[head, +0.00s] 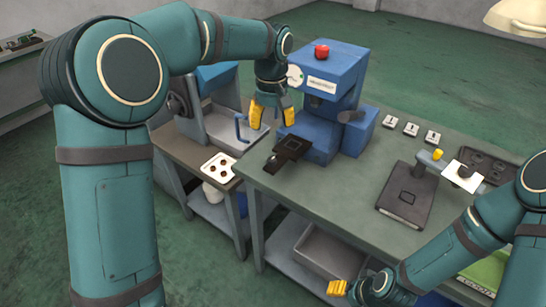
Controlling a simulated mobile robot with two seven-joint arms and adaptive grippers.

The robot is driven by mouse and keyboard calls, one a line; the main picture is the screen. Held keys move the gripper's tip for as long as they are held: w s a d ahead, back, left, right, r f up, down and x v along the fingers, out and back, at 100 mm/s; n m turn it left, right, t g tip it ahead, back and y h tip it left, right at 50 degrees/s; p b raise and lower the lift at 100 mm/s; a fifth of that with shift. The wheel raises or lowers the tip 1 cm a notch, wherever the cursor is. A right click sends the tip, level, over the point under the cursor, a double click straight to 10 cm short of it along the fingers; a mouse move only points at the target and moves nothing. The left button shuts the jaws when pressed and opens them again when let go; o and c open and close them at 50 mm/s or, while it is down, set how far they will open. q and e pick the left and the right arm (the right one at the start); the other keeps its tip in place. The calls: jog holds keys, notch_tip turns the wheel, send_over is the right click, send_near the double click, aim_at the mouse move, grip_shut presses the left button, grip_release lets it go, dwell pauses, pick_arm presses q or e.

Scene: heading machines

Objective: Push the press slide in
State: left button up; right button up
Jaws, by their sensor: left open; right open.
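The blue press (335,80) stands on the bench with a red knob on top. Its dark press slide (288,154) sticks out from the base toward the front left, over the bench top. My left gripper (271,116) has its yellow fingers apart and pointing down. It appears above and slightly left of the slide in the picture, with nothing between the fingers. I cannot tell its exact height or whether it touches anything. My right gripper (338,288) is low at the bottom, in front of the bench and far from the slide. Its yellow fingers are partly hidden.
A second machine with a grey basin (215,128) and blue handle stands left of the press. A white plate with holes (219,167) is at its front. A dark flat fixture (407,193) and small white blocks (411,129) lie right. A grey bin (325,252) sits below.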

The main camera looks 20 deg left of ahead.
aim_at(272, 159)
pick_arm(q)
notch_tip(272, 159, down, 13)
jog(key=shift+f+b, duration=0.1)
jog(key=shift+b, duration=1.1)
grip_shut()
